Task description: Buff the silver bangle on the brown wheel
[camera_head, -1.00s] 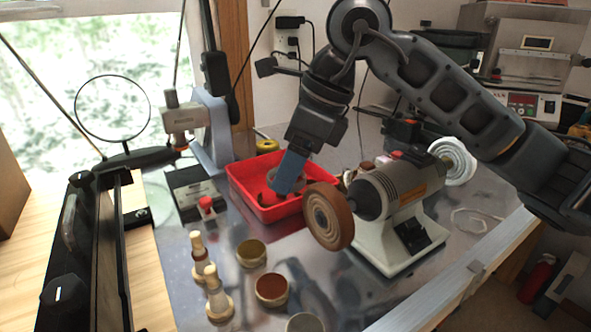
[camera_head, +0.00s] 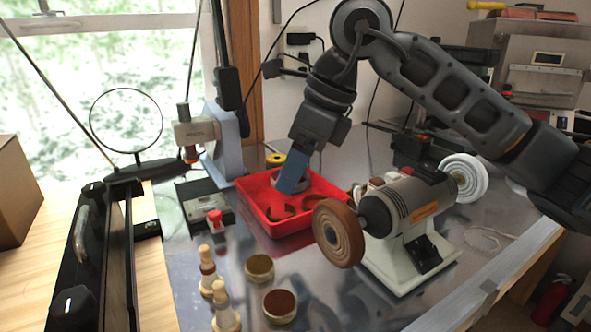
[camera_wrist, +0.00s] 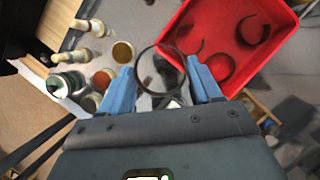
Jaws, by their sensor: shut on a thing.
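My gripper (camera_head: 292,180) is above the red tray, blue fingers pointing down. It is shut on the silver bangle (camera_head: 274,181), a thin round ring partly hidden by the fingers. In the wrist view the ring (camera_wrist: 159,47) shows as a whole circle between my blue fingertips (camera_wrist: 163,84). The brown wheel (camera_head: 338,232) is on the front-left end of the grey bench motor (camera_head: 407,208). It stands right of and nearer than my gripper, with a clear gap between wheel and bangle.
The red tray (camera_head: 258,213) holds several dark curved pieces. A white wheel (camera_head: 465,178) is on the motor's far end. Small round tins (camera_head: 260,267) and wooden pegs (camera_head: 208,272) stand at the front left. A magnifier ring (camera_head: 126,89) stands at the left.

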